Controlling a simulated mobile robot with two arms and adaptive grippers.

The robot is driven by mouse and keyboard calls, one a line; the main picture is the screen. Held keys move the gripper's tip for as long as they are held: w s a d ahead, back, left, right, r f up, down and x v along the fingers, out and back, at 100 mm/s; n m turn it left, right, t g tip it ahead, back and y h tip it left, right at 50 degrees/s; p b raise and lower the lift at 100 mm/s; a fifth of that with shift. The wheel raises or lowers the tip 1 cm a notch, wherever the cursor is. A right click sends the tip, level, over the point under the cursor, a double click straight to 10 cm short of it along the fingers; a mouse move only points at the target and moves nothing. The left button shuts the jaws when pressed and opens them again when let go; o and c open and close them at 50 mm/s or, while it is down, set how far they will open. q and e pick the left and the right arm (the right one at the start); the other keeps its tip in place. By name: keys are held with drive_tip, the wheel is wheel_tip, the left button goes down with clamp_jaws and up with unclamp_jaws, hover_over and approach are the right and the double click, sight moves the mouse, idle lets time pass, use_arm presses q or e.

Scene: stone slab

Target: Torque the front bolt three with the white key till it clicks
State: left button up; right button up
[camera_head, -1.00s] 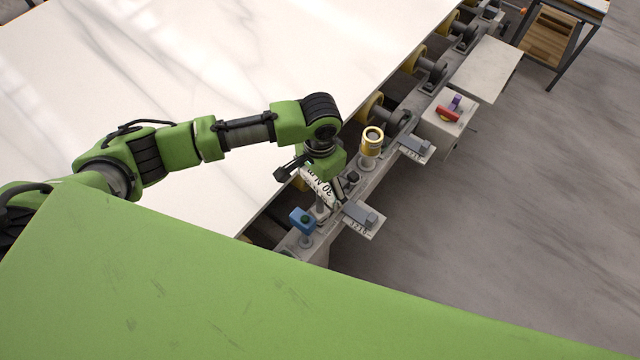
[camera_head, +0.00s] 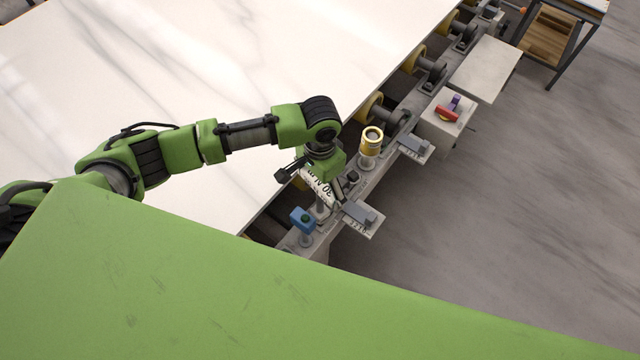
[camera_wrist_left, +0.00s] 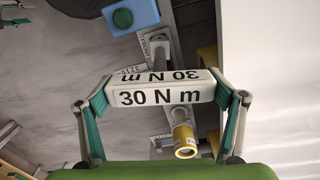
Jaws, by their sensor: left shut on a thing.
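The white key (camera_head: 318,186), marked "30 N m", is in my left gripper (camera_head: 327,186) over the machine rail in the head view. In the left wrist view the key (camera_wrist_left: 160,96) lies between the two fingers of my left gripper (camera_wrist_left: 162,97), which are shut on it. Its lower end and any bolt under it are hidden by the key and gripper. I cannot tell which bolt is below. My right gripper is not in view.
A blue block (camera_head: 302,220) stands close in front of the key. A yellow cylinder (camera_head: 371,141) stands behind it on the rail (camera_head: 362,185). A scale plate (camera_head: 364,220) sticks out to the right. The white slab (camera_head: 190,60) lies left.

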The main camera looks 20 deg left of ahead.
use_arm(q)
drive_tip(key=shift+f, duration=0.55)
